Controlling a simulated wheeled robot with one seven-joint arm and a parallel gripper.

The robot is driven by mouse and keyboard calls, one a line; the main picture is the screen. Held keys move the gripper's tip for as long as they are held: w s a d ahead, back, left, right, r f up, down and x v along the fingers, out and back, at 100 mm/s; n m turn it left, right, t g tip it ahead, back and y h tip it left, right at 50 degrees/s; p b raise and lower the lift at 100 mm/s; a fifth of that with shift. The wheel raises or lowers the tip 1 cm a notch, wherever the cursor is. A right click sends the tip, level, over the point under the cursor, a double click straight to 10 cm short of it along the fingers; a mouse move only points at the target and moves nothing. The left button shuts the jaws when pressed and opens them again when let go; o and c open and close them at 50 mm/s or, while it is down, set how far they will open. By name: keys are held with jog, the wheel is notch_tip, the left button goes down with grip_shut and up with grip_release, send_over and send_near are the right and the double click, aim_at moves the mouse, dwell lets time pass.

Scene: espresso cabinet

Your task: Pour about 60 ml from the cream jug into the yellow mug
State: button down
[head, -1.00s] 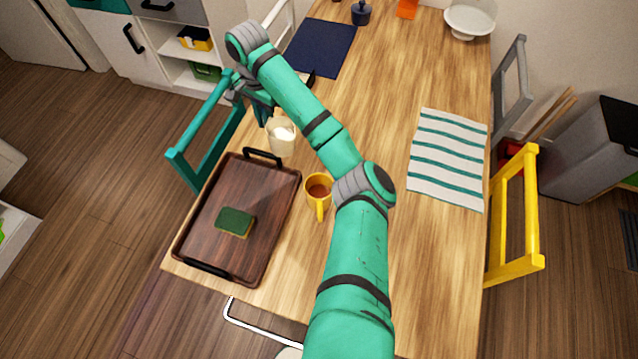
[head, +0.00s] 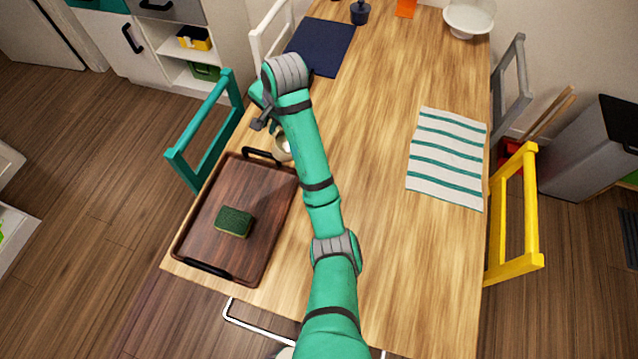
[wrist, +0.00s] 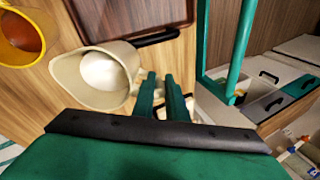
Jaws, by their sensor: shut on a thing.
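The cream jug (wrist: 132,97), pale with white cream inside, shows in the middle left of the wrist view, its mouth toward the camera. In the head view only a bit of the cream jug (head: 282,149) shows beside my arm, past the tray's far handle. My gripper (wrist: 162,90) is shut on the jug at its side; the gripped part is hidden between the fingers. In the head view my gripper (head: 264,121) is partly covered by my wrist. The yellow mug (wrist: 40,52), with brown liquid inside, is at the wrist view's upper left, beside the jug and apart from it. My arm hides it in the head view.
A dark wooden tray (head: 205,225) with black handles holds a green sponge (head: 234,222) at the table's near left. A striped cloth (head: 447,158) lies at the right. A navy mat (head: 320,47) and a white bowl (head: 470,17) are at the back. The middle of the table is clear.

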jog(key=shift+s+d+f, duration=0.45)
jog(key=shift+d, duration=0.1)
jog(key=shift+s+t+y, duration=0.1)
jog(key=shift+t+y, duration=0.3)
jog(key=shift+a, duration=0.1)
jog(key=shift+s, duration=0.2)
jog(key=shift+d+t, duration=0.3)
jog(key=shift+d, duration=0.1)
jog(key=shift+d, duration=0.1)
jog(key=shift+s+y, duration=0.1)
jog(key=shift+y, duration=0.2)
jog(key=shift+s+r, duration=0.1)
jog(key=shift+s, duration=0.1)
